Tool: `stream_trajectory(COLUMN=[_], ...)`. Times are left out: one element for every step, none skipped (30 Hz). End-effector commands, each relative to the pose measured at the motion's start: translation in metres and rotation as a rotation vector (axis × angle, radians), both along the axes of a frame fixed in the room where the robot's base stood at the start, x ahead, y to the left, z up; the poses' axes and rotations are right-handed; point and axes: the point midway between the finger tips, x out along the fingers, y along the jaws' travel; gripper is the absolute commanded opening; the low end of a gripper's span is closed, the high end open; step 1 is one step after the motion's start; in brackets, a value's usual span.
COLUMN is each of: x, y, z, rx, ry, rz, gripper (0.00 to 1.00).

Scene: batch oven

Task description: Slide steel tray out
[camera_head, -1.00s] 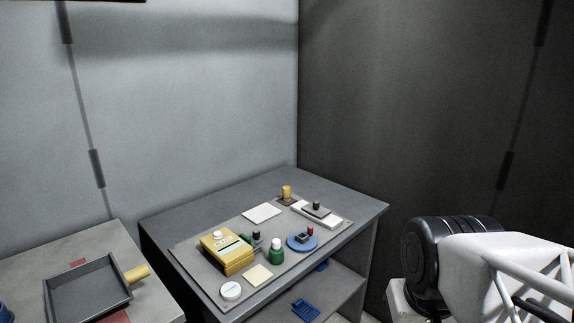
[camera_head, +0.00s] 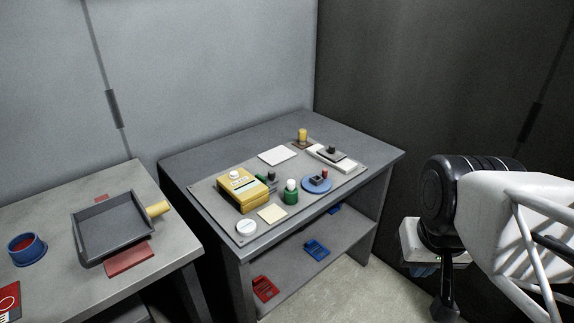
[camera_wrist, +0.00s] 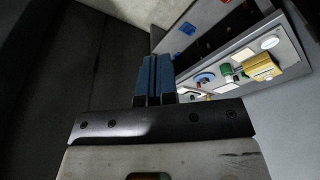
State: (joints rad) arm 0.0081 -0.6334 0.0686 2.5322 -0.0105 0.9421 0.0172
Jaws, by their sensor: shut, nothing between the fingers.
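No oven shows in either view. A dark grey, shallow open pan (camera_head: 113,228) with a yellow handle lies on the left bench in the head view. I cannot tell whether it is the steel tray. My gripper (camera_wrist: 154,62) shows in the wrist view with its two blue fingers together and nothing between them. It points past the edge of the middle bench, apart from everything on it. In the head view my arm is at the right edge, beside the middle bench, and the fingers are small and partly hidden there.
The middle bench (camera_head: 240,155) carries a grey board with a yellow box (camera_head: 242,190), a green bottle (camera_head: 291,193) and a blue disc (camera_head: 317,184). Red (camera_head: 264,288) and blue (camera_head: 317,250) pieces lie on its lower shelf. A blue bowl (camera_head: 27,248) stands on the left bench. Walls close the back.

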Motion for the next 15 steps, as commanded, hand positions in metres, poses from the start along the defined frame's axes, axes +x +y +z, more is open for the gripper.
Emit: stream_trajectory(x=[0.0, 0.0, 0.0, 0.0, 0.0, 0.0, 0.0, 0.0, 0.0, 0.0, 0.0, 0.0, 0.0, 0.0, 0.0003], y=[0.0, 0.0, 0.0, 0.0, 0.0, 0.0, 0.0, 0.0, 0.0, 0.0, 0.0, 0.0, 0.0, 0.0, 0.0001], z=[0.0, 0.0, 0.0, 0.0, 0.0, 0.0, 0.0, 0.0, 0.0, 0.0, 0.0, 0.0, 0.0, 0.0, 0.0002], rx=[0.0, 0.0, 0.0, 0.0, 0.0, 0.0, 0.0, 0.0, 0.0, 0.0, 0.0, 0.0, 0.0, 0.0, 0.0], ry=[0.0, 0.0, 0.0, 0.0, 0.0, 0.0, 0.0, 0.0, 0.0, 0.0, 0.0, 0.0, 0.0, 0.0, 0.0], rz=[0.0, 0.0, 0.0, 0.0, 0.0, 0.0, 0.0, 0.0, 0.0, 0.0, 0.0, 0.0, 0.0, 0.0, 0.0], gripper=[0.0, 0.0, 0.0, 0.0, 0.0, 0.0, 0.0, 0.0, 0.0, 0.0, 0.0, 0.0, 0.02, 0.06, 0.12])
